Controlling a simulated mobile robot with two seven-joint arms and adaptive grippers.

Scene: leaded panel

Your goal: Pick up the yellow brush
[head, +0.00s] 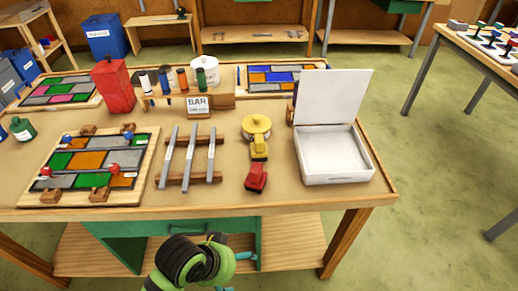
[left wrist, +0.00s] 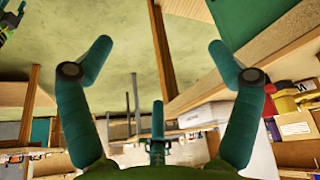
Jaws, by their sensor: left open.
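The yellow brush (head: 259,147) appears as a small yellow block-like piece on the workbench, right of the metal bars. It sits between a round yellow-rimmed tin (head: 256,124) behind it and a red block-like piece (head: 256,178) in front. My left gripper (head: 240,271) is low in front of the bench's front edge, below and apart from the brush.
A white box with its lid raised (head: 335,155) stands right of the brush. Metal bars on a wooden rack (head: 190,157), a coloured panel (head: 90,165) and a BAR sign (head: 198,105) are to its left. A green drawer (head: 175,228) hangs under the workbench (head: 225,203).

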